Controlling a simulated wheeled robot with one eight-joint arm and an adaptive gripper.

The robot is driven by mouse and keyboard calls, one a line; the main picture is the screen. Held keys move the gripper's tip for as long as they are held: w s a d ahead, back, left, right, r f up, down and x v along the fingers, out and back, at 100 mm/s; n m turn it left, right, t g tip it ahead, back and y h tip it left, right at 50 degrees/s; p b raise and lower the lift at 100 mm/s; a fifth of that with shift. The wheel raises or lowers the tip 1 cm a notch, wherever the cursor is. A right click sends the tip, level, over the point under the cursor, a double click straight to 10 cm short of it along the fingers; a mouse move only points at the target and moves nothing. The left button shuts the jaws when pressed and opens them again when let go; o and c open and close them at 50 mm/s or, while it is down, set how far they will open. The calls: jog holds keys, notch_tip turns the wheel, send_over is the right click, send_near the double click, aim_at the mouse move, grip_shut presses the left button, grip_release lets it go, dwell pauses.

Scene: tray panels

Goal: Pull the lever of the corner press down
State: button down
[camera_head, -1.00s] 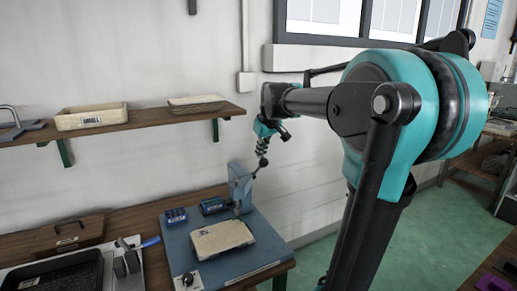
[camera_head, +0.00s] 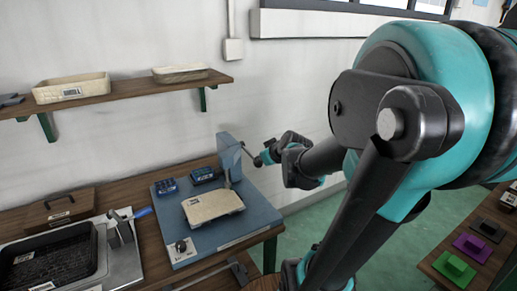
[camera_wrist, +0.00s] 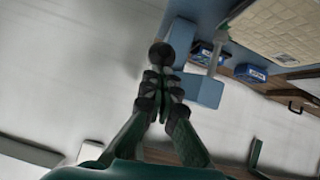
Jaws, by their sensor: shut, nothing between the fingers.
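The corner press (camera_head: 229,153) is a blue-grey upright block at the back corner of a blue base board (camera_head: 250,207). A pale tray panel (camera_head: 212,205) lies on the board in front of it. A thin dark lever slants from the press's upper right side towards my gripper (camera_head: 268,156). My gripper is shut and empty, at the press's right. In the wrist view, a black ball knob (camera_wrist: 160,53) shows just beyond my shut fingertips (camera_wrist: 160,78), in line with them; I cannot tell whether they touch. The press body (camera_wrist: 180,42) is behind the knob.
Two small blue boxes (camera_head: 166,186) (camera_head: 203,175) stand behind the panel. A black tray (camera_head: 48,258) and a brown box (camera_head: 61,208) are at left. A wall shelf (camera_head: 120,92) hangs above. The white wall is close behind the press.

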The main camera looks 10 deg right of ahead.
aim_at(259, 166)
jog(key=shift+s+f, duration=0.2)
jog(key=shift+f, duration=0.5)
jog(key=shift+s+f, duration=0.2)
jog(key=shift+f, duration=0.5)
jog(key=shift+w+f, duration=0.3)
jog(key=shift+f, duration=0.15)
jog(key=shift+r, duration=0.15)
jog(key=shift+d, duration=0.1)
jog(key=shift+s+d+r, duration=0.15)
jog(key=shift+s+r, duration=0.25)
jog(key=shift+s, duration=0.1)
jog(key=v, duration=1)
jog(key=shift+s, duration=0.3)
